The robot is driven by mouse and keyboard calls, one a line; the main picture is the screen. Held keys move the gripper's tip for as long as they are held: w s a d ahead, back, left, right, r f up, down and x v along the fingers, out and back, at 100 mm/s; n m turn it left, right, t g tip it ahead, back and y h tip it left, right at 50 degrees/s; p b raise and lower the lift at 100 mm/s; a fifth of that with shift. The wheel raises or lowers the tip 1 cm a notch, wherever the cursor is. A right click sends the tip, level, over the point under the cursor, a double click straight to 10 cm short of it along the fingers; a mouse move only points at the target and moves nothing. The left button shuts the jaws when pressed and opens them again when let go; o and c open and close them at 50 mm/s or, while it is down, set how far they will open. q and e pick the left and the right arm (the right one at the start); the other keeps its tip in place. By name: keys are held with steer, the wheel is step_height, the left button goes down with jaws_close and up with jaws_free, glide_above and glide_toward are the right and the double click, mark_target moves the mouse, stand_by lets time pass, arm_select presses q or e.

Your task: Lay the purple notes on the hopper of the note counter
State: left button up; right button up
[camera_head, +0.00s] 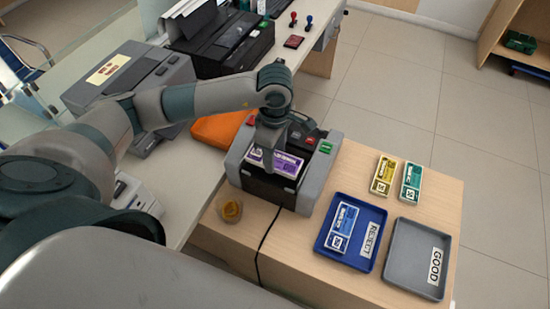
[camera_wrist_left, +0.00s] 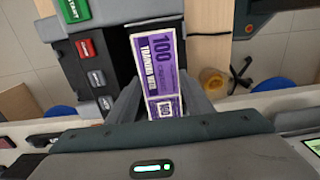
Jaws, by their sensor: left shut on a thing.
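The purple notes (camera_head: 276,162) are a banded bundle over the front of the note counter (camera_head: 309,200). In the left wrist view the purple notes (camera_wrist_left: 158,65) lie flat over the dark hopper (camera_wrist_left: 118,15), with their near end between my fingers. My left gripper (camera_head: 270,143) reaches down from above and is shut on the purple notes; it also shows in the left wrist view (camera_wrist_left: 160,105). I cannot tell whether the notes touch the hopper floor. My right gripper is not in view.
A blue REJECT tray (camera_head: 321,243) holds a blue note bundle (camera_head: 343,225). An empty grey GOOD tray (camera_head: 408,270) stands beside it. Yellow (camera_head: 383,175) and green (camera_head: 411,182) bundles lie behind. A small amber bowl (camera_head: 230,210), an orange pouch (camera_head: 215,129) and a black cable are near the counter.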

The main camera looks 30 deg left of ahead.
arm_select(q)
step_height(320, 180, down, 3)
steer(key=shift+r+p, duration=0.2)
steer(key=shift+p, duration=0.4)
steer(key=shift+f, duration=0.1)
steer(key=shift+f+b, duration=0.2)
steer(key=shift+b, duration=0.1)
steer(key=o, duration=1.1)
steer(key=shift+r, duration=0.1)
